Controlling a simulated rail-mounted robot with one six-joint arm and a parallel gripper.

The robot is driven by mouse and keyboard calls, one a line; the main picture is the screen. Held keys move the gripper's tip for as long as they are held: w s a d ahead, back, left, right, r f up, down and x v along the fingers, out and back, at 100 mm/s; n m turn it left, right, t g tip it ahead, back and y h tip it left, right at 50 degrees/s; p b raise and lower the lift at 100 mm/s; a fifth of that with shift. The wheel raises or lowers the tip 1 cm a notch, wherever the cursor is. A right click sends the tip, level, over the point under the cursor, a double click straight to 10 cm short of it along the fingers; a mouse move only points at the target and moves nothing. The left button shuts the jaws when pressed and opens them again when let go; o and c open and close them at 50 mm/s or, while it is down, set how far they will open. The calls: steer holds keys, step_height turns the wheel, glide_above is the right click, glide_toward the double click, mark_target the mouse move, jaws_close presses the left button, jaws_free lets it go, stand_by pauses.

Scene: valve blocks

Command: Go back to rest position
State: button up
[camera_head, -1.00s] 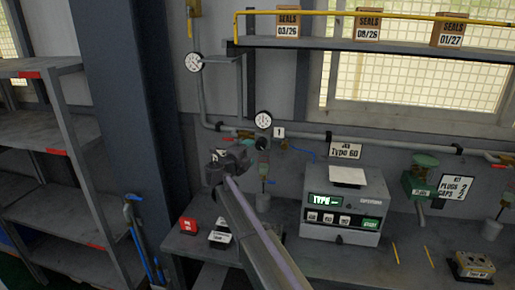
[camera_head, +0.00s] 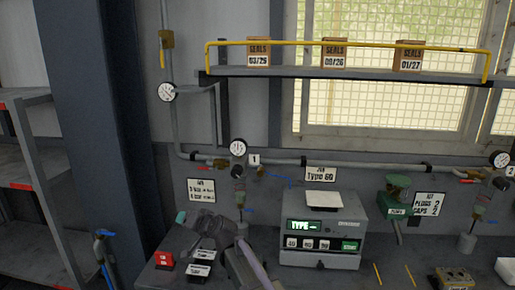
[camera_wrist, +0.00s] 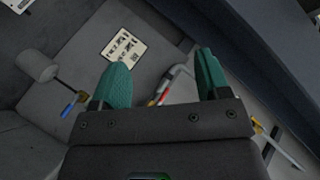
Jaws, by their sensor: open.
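My gripper (camera_wrist: 163,70) shows in the wrist view with two teal fingers spread wide apart and nothing between them. In the head view my arm enters at the bottom centre, and my gripper is a dark shape low over the left part of the bench; its fingers are mostly hidden there. One teal tip shows at its left. The grey bench (camera_head: 375,254) runs along the wall. The grey machine (camera_head: 322,231), with a lit "TYPE" display, stands on it to the right of my arm.
A red block (camera_head: 164,261) and black-and-white labelled blocks (camera_head: 200,262) lie close to my gripper. Pipes with gauges (camera_head: 238,148) run along the wall. A shelf (camera_head: 350,73) holds several SEALS boxes. A dark column (camera_head: 98,120) and grey rack (camera_head: 30,150) stand at left.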

steer(key=s+d+f+g+h+b, duration=0.1)
steer(key=s+d+f+g+h, duration=0.2)
steer(key=d, duration=1)
steer(key=s+d+f+g+h+b, duration=0.1)
steer(key=s+d+f+g+h, duration=0.2)
steer(key=s+d+f, duration=0.4)
steer(key=s+d+f+g+h+b, duration=0.1)
steer(key=s+d+f+g+h, duration=0.2)
steer(key=s+d, duration=1.1)
steer(key=d+f+h, duration=0.1)
steer(key=d+f, duration=0.1)
steer(key=d, duration=0.3)
steer(key=shift+s+d+b, duration=0.15)
steer(key=shift+s+b, duration=0.15)
steer(key=shift+s, duration=0.05)
